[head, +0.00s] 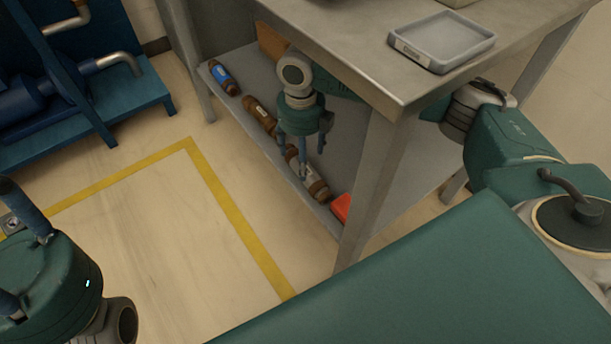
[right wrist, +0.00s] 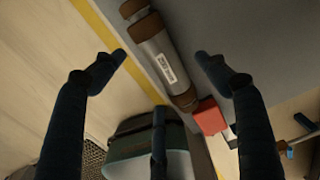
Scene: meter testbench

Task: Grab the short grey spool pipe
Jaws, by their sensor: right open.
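The short grey spool pipe (head: 307,173) has brown ends and a white label and lies on the low shelf under the table in the head view. It also shows in the right wrist view (right wrist: 158,52), lying between two of my fingertips with a gap on each side. My right gripper (head: 302,158) points down over the shelf, open and empty, its fingers partly covering the pipe in the head view. It also shows in the right wrist view (right wrist: 163,72), fingers spread. My left gripper (head: 12,245) is at the lower left, its fingertips cut off by the frame edge.
On the shelf (head: 235,113) lie a brown pipe (head: 259,115), a blue-banded pipe (head: 222,77) and a red object (head: 341,207), which is near the grey pipe's end. A table leg (head: 372,190) stands right of them. A grey tray (head: 442,42) is on the tabletop.

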